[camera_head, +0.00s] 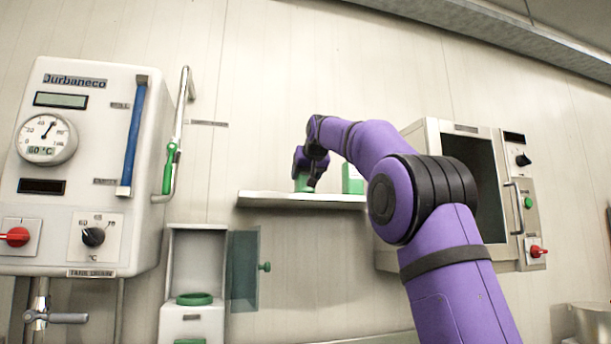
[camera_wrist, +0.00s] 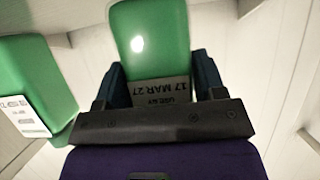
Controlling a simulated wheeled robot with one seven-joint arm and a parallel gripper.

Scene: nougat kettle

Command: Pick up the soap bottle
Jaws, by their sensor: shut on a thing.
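My gripper (camera_head: 305,172) is at the wall shelf, shut on a green container (camera_wrist: 150,40) with a pale label. The label's print is upside down in the wrist view and seems to read "USE BY 17 MAR 27". In the head view this container (camera_head: 302,184) is partly hidden by my gripper and sits at or just above the shelf. A second green container (camera_wrist: 30,85) with a white label is beside it, apart from my fingers. It also shows in the head view (camera_head: 352,178). I cannot tell from the labels which one is the soap bottle.
The shelf (camera_head: 270,198) is narrow. A white machine (camera_head: 85,160) with gauge and knobs is at left. An open cabinet (camera_head: 195,262) with a glass door (camera_head: 244,270) stands below the shelf. An open oven-like box (camera_head: 515,165) is at right, close to my arm.

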